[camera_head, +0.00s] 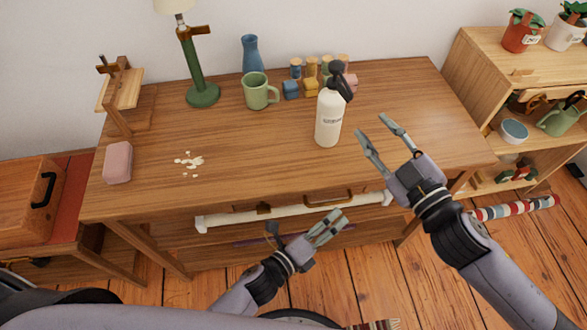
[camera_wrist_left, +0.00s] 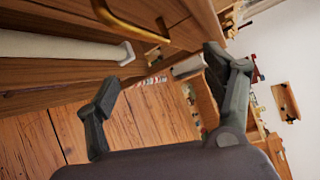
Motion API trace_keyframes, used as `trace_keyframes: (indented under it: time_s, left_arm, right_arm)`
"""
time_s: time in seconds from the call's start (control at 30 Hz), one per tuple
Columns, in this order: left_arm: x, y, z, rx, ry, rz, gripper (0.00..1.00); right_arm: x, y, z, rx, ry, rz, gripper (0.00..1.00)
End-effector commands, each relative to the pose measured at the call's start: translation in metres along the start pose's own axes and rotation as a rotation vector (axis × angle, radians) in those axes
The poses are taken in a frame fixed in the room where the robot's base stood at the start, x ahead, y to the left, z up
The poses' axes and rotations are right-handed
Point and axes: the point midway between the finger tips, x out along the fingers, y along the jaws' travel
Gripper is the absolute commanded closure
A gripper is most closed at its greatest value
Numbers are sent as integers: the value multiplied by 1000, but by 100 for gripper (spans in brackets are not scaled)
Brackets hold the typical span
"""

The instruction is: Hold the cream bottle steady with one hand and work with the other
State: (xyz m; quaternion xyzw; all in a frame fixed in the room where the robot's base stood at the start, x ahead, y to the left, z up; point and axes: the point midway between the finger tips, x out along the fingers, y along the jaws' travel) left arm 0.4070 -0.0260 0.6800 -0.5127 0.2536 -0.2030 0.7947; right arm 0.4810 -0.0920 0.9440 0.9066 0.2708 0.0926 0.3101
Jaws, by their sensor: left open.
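The cream bottle (camera_head: 328,122) stands upright on the wooden dresser top, right of the middle, with a dark pump head and a small label. My right gripper (camera_head: 371,125) is open and empty, a short way to the right of the bottle and apart from it. My left gripper (camera_head: 306,228) is open and empty, low in front of the dresser's drawer fronts, well below the bottle. In the left wrist view its two fingers (camera_wrist_left: 163,72) are spread wide with nothing between them; the bottle does not show there.
The dresser top (camera_head: 250,150) also holds a green mug (camera_head: 259,91), a blue vase (camera_head: 252,54), a green lamp (camera_head: 202,93), several small blocks, a pink block (camera_head: 118,162) and pale crumbs (camera_head: 190,161). A brass drawer handle (camera_wrist_left: 132,22) is near my left gripper. Shelves (camera_head: 478,75) stand at right.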

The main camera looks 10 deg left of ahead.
Motion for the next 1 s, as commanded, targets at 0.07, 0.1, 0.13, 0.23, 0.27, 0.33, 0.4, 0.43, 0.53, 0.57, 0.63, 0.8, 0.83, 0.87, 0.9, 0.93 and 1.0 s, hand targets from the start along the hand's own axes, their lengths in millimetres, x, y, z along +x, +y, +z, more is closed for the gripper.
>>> trace_keyframes:
  time_s: [0.07, 0.1, 0.13, 0.23, 0.27, 0.33, 0.4, 0.43, 0.53, 0.57, 0.63, 0.8, 0.83, 0.87, 0.9, 0.93, 1.0]
  left_arm:
    - [1, -51, 3, 192, -3, -108, 24]
    - [0, -75, 5, 321, -13, -158, 24]
    - [-1, -91, 7, 434, -26, -190, 24]
    - [-6, -119, 24, 839, -91, -214, 24]
    - [-7, -118, 34, 940, -112, -192, 24]
    - [-13, -108, 64, 1108, -163, -104, 24]
    - [-19, -99, 91, 1158, -209, -25, 24]
    - [-22, -96, 101, 1169, -227, 2, 24]
    - [-30, -91, 126, 1179, -280, 63, 24]
    - [-32, -90, 131, 1181, -292, 75, 24]
    - [-34, -90, 140, 1180, -313, 94, 24]
    - [-25, -90, 150, 1179, -330, 106, 24]
    - [-22, -90, 151, 1178, -329, 106, 24]
    - [-17, -91, 152, 1177, -330, 105, 24]
    - [-11, -92, 154, 1178, -329, 105, 24]
    - [-5, -92, 156, 1177, -329, 104, 24]
    - [8, -93, 160, 1177, -329, 105, 24]
  right_arm:
    - [0, 0, 0, 0, 0, 0, 67]
    - [0, 0, 0, 0, 0, 0, 67]
    - [0, 0, 0, 0, 0, 0, 67]
    - [0, 0, 0, 0, 0, 0, 67]
    - [0, 0, 0, 0, 0, 0, 67]
    - [0, 0, 0, 0, 0, 0, 67]
    - [0, 0, 0, 0, 0, 0, 67]
    - [0, 0, 0, 0, 0, 0, 67]
    - [0, 0, 0, 0, 0, 0, 67]
    - [0, 0, 0, 0, 0, 0, 67]
    - [0, 0, 0, 0, 0, 0, 67]
    - [0, 0, 0, 0, 0, 0, 67]
    - [0, 0, 0, 0, 0, 0, 67]
    - [0, 0, 0, 0, 0, 0, 67]
    - [0, 0, 0, 0, 0, 0, 67]
    - [0, 0, 0, 0, 0, 0, 67]
    - [0, 0, 0, 0, 0, 0, 67]
